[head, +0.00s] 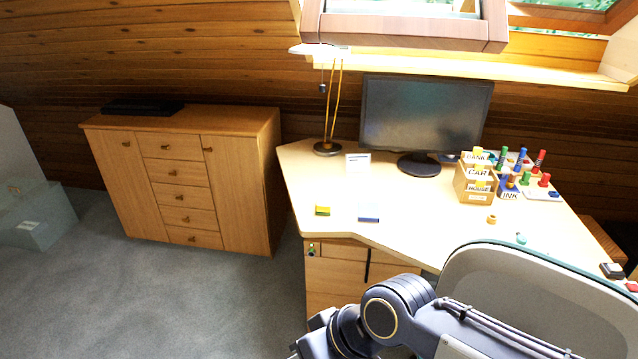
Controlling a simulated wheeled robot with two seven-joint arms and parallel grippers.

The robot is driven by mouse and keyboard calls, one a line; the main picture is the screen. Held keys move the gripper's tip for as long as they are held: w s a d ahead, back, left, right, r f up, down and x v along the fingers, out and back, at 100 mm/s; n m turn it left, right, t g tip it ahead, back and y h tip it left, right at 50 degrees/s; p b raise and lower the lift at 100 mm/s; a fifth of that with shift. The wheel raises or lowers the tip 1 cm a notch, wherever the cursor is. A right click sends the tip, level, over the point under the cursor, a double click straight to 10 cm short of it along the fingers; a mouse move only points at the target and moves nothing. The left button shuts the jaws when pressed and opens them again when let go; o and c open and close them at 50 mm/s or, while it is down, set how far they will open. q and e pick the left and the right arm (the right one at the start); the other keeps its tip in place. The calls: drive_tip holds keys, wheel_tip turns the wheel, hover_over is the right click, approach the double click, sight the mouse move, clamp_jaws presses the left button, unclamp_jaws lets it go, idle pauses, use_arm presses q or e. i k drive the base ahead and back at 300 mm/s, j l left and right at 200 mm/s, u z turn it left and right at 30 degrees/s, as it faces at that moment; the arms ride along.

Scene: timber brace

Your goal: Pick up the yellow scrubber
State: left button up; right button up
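The yellow scrubber (322,211) looks like a small block, yellow with a green part. It lies on the front left part of the desk (400,225), close to the desk's edge. Nothing covers it. Part of my arm enters at the lower right and bends down and left below the desk front. Its gripper is out of the picture. My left gripper is not in view either. Neither gripper shows near the scrubber.
A blue and white block (369,219) lies right of the scrubber. A lamp (327,148), a monitor (425,115) and a wooden organizer (477,185) stand farther back. A grey chair (540,300) blocks the front right. Carpet (180,290) is clear at left.

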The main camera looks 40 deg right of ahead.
sight(324, 206)
drive_tip(key=i+z, duration=0.2)
drive_tip(key=i, duration=0.3)
drive_tip(key=i+z, duration=0.25)
drive_tip(key=i, duration=0.25)
drive_tip(key=i+j+z, duration=0.2)
drive_tip(key=i, duration=0.3)
drive_tip(key=i+z, duration=0.25)
drive_tip(key=z, duration=0.15)
drive_tip(key=i+z, duration=0.3)
drive_tip(key=z, duration=0.15)
drive_tip(key=i+j+z, duration=0.15)
drive_tip(key=z, duration=0.25)
drive_tip(key=i+j+z, duration=0.25)
drive_tip(key=z, duration=0.15)
drive_tip(key=i+j+z, duration=0.5)
drive_tip(key=z, duration=0.15)
drive_tip(key=i, duration=0.05)
